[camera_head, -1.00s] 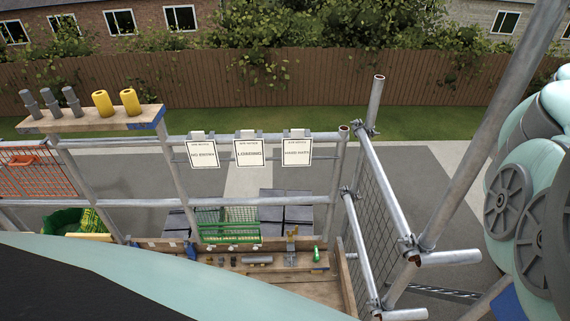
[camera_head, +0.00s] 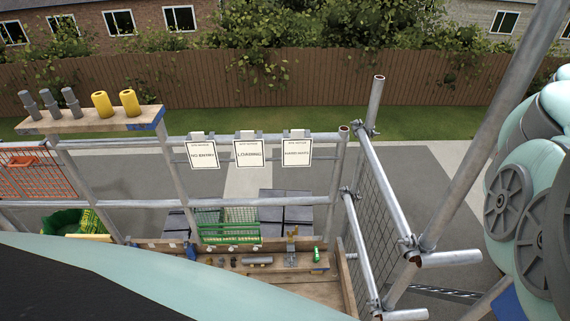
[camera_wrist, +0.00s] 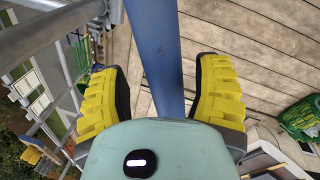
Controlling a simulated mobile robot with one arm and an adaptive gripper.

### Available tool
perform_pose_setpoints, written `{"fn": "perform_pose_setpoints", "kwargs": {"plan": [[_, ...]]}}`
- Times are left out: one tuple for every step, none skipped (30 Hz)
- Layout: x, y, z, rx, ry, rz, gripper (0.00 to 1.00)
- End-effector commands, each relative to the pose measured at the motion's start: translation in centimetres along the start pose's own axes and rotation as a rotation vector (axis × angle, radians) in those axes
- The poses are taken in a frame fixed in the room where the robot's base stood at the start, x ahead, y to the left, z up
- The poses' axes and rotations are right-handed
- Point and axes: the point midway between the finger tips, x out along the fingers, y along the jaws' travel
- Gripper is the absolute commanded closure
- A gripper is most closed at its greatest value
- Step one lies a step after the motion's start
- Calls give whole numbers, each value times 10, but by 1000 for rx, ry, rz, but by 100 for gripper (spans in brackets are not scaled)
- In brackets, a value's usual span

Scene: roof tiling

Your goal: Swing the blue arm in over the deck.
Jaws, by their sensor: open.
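The blue arm (camera_wrist: 155,45) is a straight blue bar in the wrist view, running from the top edge down to my gripper. My gripper (camera_wrist: 160,88) has two yellow ribbed fingers, spread apart with one on each side of the bar. Gaps show between the bar and both fingers. The lower part of the bar is hidden behind my wrist. The deck (camera_wrist: 265,50) of pale boards fills the upper right of the wrist view, behind the bar. Neither my gripper nor the bar can be made out in the head view.
Scaffold tubes (camera_wrist: 50,30) stand close on the left in the wrist view. A green bag (camera_wrist: 300,120) lies at the right. In the head view, guardrails carry three white signs (camera_head: 249,153), and small parts lie in a wooden tray (camera_head: 345,280).

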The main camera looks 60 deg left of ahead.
Motion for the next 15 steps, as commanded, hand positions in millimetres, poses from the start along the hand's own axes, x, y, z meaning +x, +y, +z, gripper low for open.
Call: {"fn": "perform_pose_setpoints", "kwargs": {"plan": [[0, 0, 0, -1, 0, 0, 36], [-1, 0, 0, -1, 0, 0, 36], [-2, 0, 0, -1, -1, 0, 36], [-4, 1, 1, -1, -2, 0, 36], [-6, 1, 1, -1, -3, 1, 36], [-9, 1, 1, -2, -4, 1, 36], [-13, 2, 2, -3, -5, 1, 36], [-16, 2, 2, -4, -6, 1, 36], [-22, 2, 1, -4, -5, 1, 36], [-26, 2, 1, -3, -4, 3, 36], [-31, 3, 1, -5, -4, 3, 36], [-40, 4, 2, -6, -8, 3, 36], [-46, 3, 3, -5, -10, 2, 36], [-51, 3, 2, -5, -9, 2, 36], [-56, 2, 1, -3, -3, 3, 36]]}}
